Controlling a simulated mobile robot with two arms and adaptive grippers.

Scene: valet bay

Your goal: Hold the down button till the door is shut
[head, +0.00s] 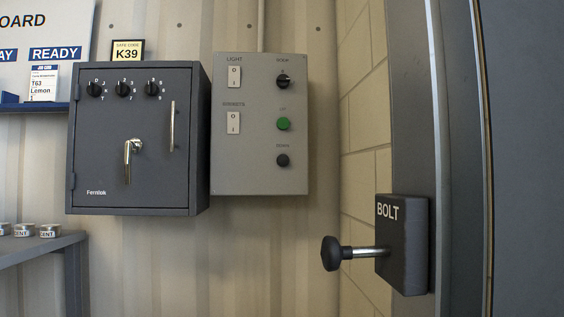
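The down button (282,160) is a dark round button low on the right side of a grey control box (246,180). The green up button (283,124) sits above it, and a black rotary knob (284,81) is above that. Nothing touches the down button. A tall dark grey panel with a metal edge (520,150) stands at the far right; I cannot tell if it is the door. Neither of my grippers shows in the head view.
A dark safe (90,150) with dials and a handle hangs left of the control box. A bolt block (408,250) with a black knob (331,253) juts out at the lower right. A shelf (35,246) with small tins is at lower left.

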